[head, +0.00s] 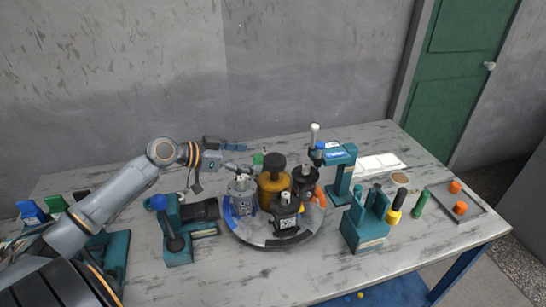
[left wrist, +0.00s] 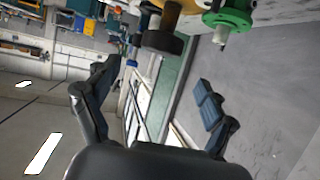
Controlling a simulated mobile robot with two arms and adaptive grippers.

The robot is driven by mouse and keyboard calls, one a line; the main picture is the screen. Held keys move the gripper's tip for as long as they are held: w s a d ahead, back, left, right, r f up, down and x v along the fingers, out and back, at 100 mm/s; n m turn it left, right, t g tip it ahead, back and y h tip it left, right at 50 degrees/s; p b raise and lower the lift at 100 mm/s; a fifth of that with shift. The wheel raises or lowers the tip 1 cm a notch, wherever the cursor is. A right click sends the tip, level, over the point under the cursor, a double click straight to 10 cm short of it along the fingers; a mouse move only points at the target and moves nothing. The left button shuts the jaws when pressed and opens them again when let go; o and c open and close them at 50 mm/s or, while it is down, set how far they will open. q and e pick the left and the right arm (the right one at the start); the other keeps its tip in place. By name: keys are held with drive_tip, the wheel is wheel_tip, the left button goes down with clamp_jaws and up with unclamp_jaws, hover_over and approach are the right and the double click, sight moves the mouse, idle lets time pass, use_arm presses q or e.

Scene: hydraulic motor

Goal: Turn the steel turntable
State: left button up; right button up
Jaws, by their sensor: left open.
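The steel turntable (head: 258,238) is a round grey plate with blue and orange patches on its rim, lying on the table near its middle. It carries a silver part (head: 242,196), a tall amber part with a dark knob (head: 273,186) and dark motor-like parts (head: 286,214). These hide most of its surface. My left gripper (head: 240,157) is above and behind the turntable's left side, apart from its rim. It is open and empty; its two spread fingers also show in the left wrist view (left wrist: 157,78). My right gripper is not in view.
A teal lever press with a blue knob (head: 176,230) stands left of the turntable. A teal stand (head: 341,172) and teal block (head: 364,228) stand right, then yellow and green cylinders and a tray (head: 470,215) with orange pieces. The table's front middle is clear.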

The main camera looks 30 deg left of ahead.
sight(273, 159)
use_arm(q)
drive_tip(key=p+x, duration=0.2)
drive_tip(key=x, duration=0.5)
drive_tip(key=shift+w+d, duration=0.1)
drive_tip(key=shift+w, duration=0.2)
drive_tip(key=shift+w+d+f, duration=0.2)
drive_tip(key=shift+w+f, duration=0.1)
drive_tip(key=shift+f, duration=0.05)
drive_tip(key=c, duration=1.7)
